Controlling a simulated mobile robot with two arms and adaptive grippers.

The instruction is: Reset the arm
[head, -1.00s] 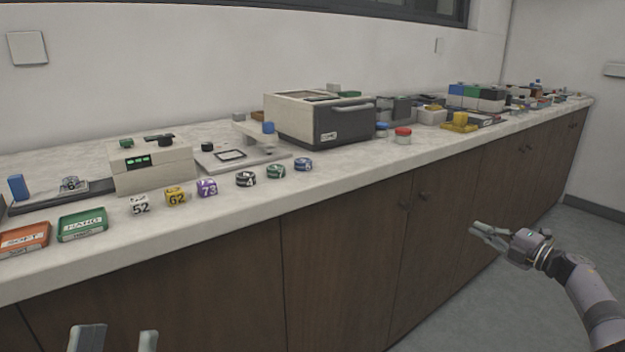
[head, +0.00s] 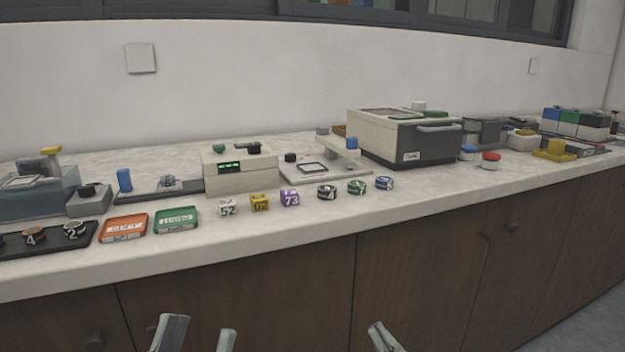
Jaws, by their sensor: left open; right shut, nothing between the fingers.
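My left gripper (head: 197,336) is at the bottom of the head view, in front of the cabinet doors and below the counter edge. Its two fingers stand apart with nothing between them. My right gripper (head: 385,338) is at the bottom, right of the left one, also in front of the cabinets. It is shut and empty; only its fingertip end shows. Both grippers are clear of the counter (head: 290,222) and touch nothing there. The rest of both arms is out of view.
On the counter's front stand an orange tray (head: 123,228), a green tray (head: 176,220) and a row of numbered pieces (head: 260,202). Behind are a box with a green display (head: 240,172) and a large grey machine (head: 405,140). A dark strip (head: 65,241) holds round pieces at left.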

